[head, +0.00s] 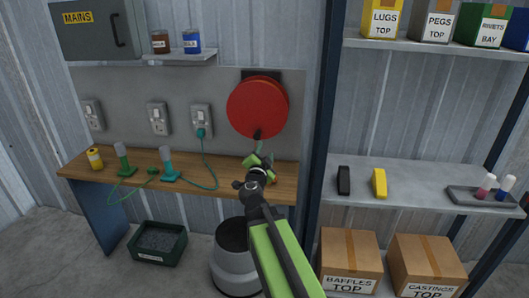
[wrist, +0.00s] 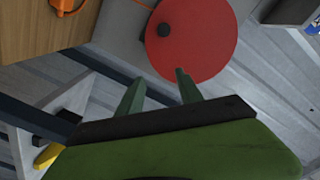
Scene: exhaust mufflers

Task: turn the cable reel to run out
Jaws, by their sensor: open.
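The cable reel (head: 257,103) is a round red disc on a dark bracket on the grey back panel, above the bench's right end. A dark knob (head: 257,134) shows at its lower edge in the head view. The wrist view also shows the reel (wrist: 205,40) and its black knob (wrist: 165,30). My gripper (head: 258,158) is just below and in front of the reel. In the wrist view, the two green fingers of my gripper (wrist: 160,74) are apart with nothing between them. The knob lies beyond the fingertips. Contact with the reel cannot be told.
A green cable runs to a socket (head: 201,121). Shelving (head: 420,187) is at right. An orange item (wrist: 66,5) shows on the bench.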

